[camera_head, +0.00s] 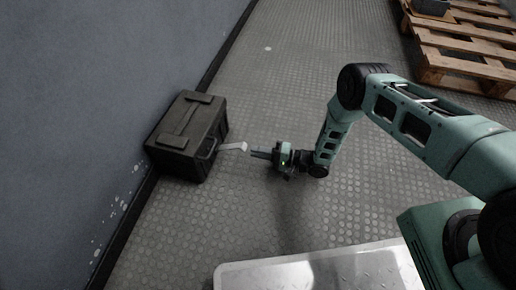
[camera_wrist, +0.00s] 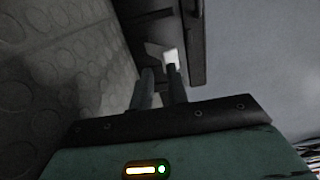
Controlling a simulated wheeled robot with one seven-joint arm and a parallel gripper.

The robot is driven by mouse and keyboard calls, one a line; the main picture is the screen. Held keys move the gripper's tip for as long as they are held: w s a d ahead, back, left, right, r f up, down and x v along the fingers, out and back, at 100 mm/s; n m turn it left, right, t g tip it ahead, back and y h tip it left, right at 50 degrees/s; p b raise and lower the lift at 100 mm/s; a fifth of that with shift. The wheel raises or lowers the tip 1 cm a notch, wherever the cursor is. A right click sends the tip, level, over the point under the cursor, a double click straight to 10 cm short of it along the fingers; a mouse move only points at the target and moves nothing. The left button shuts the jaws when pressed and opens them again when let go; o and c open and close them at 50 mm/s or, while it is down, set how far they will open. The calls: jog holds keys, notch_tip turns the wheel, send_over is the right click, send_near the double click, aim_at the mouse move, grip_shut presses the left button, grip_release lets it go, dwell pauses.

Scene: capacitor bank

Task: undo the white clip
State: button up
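The white clip (camera_head: 234,146) sticks out from the front side of a dark box (camera_head: 188,135), beside the box's handle. In the wrist view the clip (camera_wrist: 170,55) shows as a small bright patch just beyond my fingertips, in line with the right finger. My gripper (camera_head: 256,154) is low over the floor, to the right of the clip and pointing at it. In the wrist view my gripper (camera_wrist: 160,72) has its two fingers apart with a narrow empty gap between them. I cannot tell whether a fingertip touches the clip.
The box stands on the studded floor (camera_head: 290,60) against a blue-grey wall (camera_head: 90,90). A wooden pallet (camera_head: 470,50) with a grey bin (camera_head: 432,7) lies at the upper right. The floor around my gripper is clear.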

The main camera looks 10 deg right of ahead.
jog(key=shift+o, duration=1.1)
jog(key=shift+r, duration=0.25)
jog(key=shift+d, duration=0.1)
jog(key=shift+d+r, duration=0.1)
jog(key=shift+d, duration=0.1)
jog(key=p+v, duration=0.6)
jog(key=v, duration=1.1)
